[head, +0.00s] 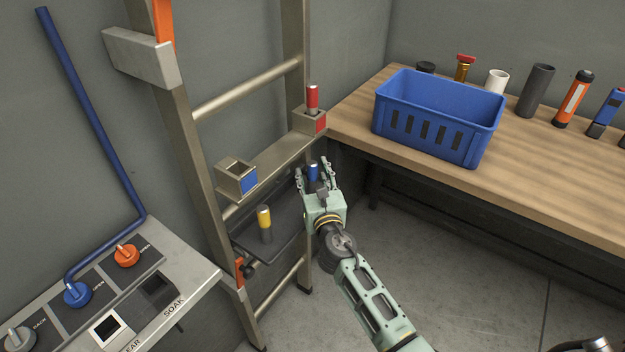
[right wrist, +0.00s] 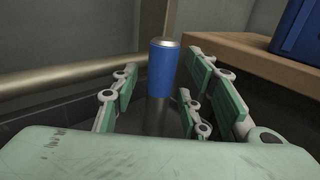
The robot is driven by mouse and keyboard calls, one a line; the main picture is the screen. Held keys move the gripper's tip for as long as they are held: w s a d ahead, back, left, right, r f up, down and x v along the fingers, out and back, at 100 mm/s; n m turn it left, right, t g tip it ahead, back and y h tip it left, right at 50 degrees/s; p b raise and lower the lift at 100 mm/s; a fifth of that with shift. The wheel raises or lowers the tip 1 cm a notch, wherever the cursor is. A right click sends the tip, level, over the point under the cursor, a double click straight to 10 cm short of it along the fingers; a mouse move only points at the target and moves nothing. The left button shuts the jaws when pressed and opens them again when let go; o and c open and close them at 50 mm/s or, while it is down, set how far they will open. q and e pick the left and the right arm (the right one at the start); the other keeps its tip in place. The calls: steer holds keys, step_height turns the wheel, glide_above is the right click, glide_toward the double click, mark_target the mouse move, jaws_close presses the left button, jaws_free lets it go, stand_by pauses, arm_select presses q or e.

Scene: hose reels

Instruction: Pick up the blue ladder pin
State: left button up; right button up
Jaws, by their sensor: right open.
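The blue ladder pin (head: 313,172) stands upright, with a blue upper part and a metal top and lower shaft. In the right wrist view the pin (right wrist: 161,72) is between the open fingers of my right gripper (head: 316,178), with gaps showing on both sides. The gripper also shows in the wrist view (right wrist: 155,108). The pin's lower end is hidden by the palm. The ladder (head: 200,160) carries a blue-marked square socket (head: 237,177), which looks empty, and a red-marked socket (head: 310,121) holding a red pin (head: 312,98).
A yellow pin (head: 264,222) stands on a dark tray (head: 254,246) by the ladder. A wooden bench (head: 540,180) at right holds a blue crate (head: 430,140) and several cylinders. A panel with knobs (head: 190,262) is at lower left.

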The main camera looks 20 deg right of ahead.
steer(key=shift+c, duration=0.4)
jaws_close()
steer(key=shift+r, duration=0.15)
